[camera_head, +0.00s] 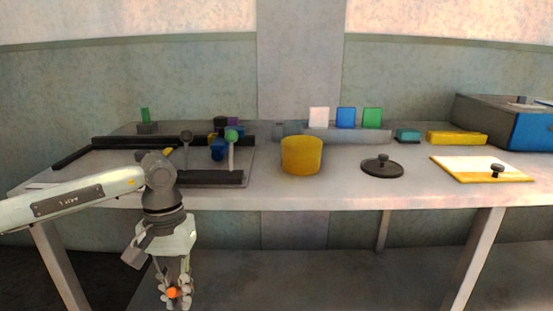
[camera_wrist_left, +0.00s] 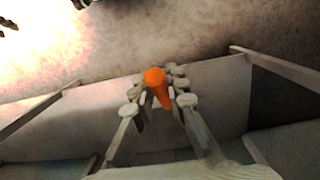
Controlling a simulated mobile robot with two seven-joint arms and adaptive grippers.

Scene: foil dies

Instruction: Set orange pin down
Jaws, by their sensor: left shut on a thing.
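The orange pin (camera_wrist_left: 158,85) is between the fingers of my left gripper (camera_wrist_left: 160,100) in the left wrist view, its round end pointing away from the palm. In the head view the left gripper (camera_head: 174,293) points down in front of the table, with its fingertips well below the tabletop level. The orange pin (camera_head: 172,293) shows there as a small orange spot between the fingertips. The gripper is shut on it. My right gripper is in neither view.
A blue-sided box (camera_head: 531,131) stands at the right. The front middle of the tabletop is clear.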

